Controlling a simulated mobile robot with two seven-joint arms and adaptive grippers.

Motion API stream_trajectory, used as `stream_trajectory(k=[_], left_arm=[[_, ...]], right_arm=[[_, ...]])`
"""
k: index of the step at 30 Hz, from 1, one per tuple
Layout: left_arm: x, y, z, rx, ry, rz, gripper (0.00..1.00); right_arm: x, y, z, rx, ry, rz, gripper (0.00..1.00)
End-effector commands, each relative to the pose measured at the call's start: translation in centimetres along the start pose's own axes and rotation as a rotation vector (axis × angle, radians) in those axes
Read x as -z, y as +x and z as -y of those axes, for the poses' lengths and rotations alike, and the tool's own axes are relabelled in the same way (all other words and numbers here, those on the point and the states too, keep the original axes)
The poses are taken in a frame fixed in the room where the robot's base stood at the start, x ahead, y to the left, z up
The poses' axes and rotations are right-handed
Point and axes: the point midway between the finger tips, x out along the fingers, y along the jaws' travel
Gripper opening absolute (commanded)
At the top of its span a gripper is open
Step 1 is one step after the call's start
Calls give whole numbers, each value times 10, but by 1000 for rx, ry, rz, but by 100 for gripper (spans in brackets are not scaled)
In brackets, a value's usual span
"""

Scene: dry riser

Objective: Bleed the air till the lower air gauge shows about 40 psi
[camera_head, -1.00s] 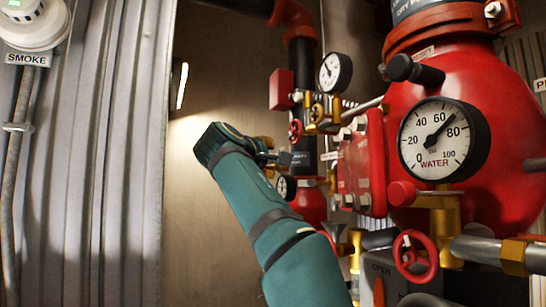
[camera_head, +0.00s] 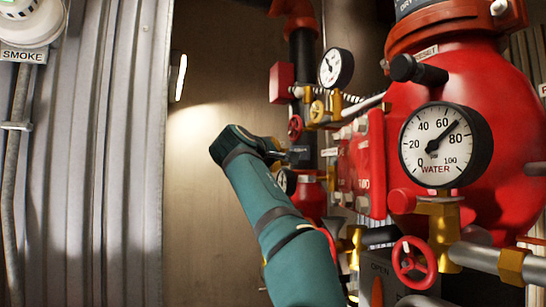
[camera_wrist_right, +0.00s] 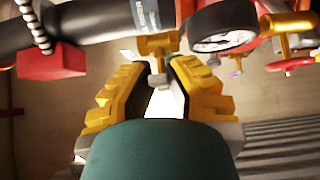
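The lower air gauge (camera_head: 286,181) is small and partly hidden by my teal right arm in the head view; its reading cannot be made out. A gauge also shows in the right wrist view (camera_wrist_right: 222,32), too slanted to read. A brass fitting with a short stem (camera_wrist_right: 158,43) hangs from a dark pipe there. My right gripper (camera_wrist_right: 161,68) has its yellow fingers apart, with the stem at or between the fingertips; contact cannot be told. In the head view the right gripper (camera_head: 293,156) is beside the riser pipe. My left gripper is not in view.
The large WATER gauge (camera_head: 440,145) reads about 70. An upper small gauge (camera_head: 336,68) sits above the brass piping. A red handwheel (camera_head: 414,262) and the red valve body (camera_head: 450,80) fill the right. Corrugated metal wall (camera_head: 110,150) stands left.

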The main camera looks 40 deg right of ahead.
Motion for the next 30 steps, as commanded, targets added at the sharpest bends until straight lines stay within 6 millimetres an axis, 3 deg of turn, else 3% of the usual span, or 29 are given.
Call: stream_trajectory(k=[14, 30], left_arm=[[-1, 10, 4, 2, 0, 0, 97], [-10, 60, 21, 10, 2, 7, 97]], right_arm=[[-1, 0, 3, -46, 44, 1, 0], [2, 2, 18, -285, 279, 1, 0]])
